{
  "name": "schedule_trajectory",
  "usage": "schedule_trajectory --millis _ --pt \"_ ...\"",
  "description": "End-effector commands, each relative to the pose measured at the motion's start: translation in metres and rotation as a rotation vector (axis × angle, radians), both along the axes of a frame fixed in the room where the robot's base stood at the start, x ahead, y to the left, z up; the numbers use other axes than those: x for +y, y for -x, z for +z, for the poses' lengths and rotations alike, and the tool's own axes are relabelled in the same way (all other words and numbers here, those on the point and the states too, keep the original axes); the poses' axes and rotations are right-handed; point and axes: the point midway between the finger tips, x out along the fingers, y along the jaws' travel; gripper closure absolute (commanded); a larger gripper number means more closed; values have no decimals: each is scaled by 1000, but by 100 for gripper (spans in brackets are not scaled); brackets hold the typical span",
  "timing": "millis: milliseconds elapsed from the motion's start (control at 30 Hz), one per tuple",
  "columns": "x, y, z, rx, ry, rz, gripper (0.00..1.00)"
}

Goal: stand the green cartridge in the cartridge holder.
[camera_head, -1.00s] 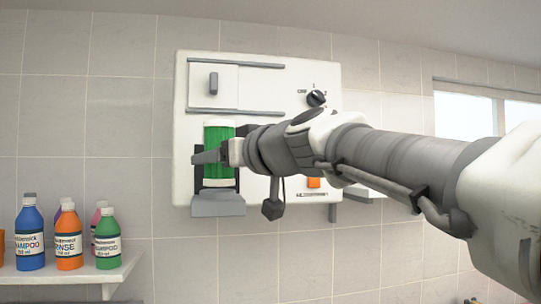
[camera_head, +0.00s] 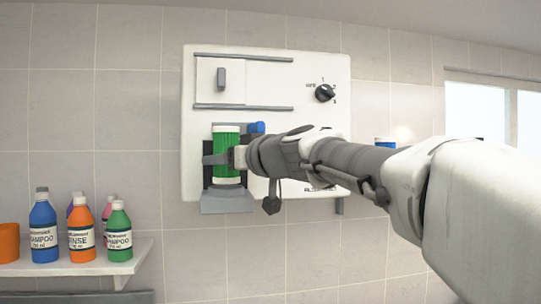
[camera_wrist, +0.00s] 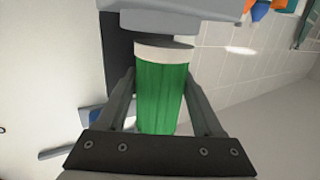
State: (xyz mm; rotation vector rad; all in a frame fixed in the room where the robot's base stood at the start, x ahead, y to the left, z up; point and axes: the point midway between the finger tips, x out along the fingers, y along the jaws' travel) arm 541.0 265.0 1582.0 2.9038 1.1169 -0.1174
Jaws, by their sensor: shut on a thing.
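The green cartridge (camera_head: 226,148) has white end bands and stands upright at the front of the white wall panel. My gripper (camera_head: 222,158) is shut around its middle. The cartridge holder (camera_head: 228,201) is a grey ledge with a dark back plate, low on the panel. The cartridge is in front of the back plate, just above the ledge. In the wrist view, the fingers flank the green cartridge (camera_wrist: 160,95), and its white end is close to the grey holder (camera_wrist: 170,18). I cannot tell whether the cartridge touches the ledge.
The white panel (camera_head: 300,75) carries a sliding door (camera_head: 221,78) and a black dial (camera_head: 325,93). A small blue thing (camera_head: 257,127) is just right of the cartridge. A shelf (camera_head: 90,262) at lower left holds several bottles and an orange cup (camera_head: 9,243).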

Motion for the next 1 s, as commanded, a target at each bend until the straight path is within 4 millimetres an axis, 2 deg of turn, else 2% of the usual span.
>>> schedule_trajectory --millis 167,200,433,967,1000 --pt "3 -12 -2 1 0 -1 100" --pt "3 -11 -9 -1 0 -1 100" --pt "3 -11 -18 -2 -1 -1 100" --pt "3 -11 -21 -1 -1 -1 100" --pt "2 -10 -21 -1 -1 -1 26"
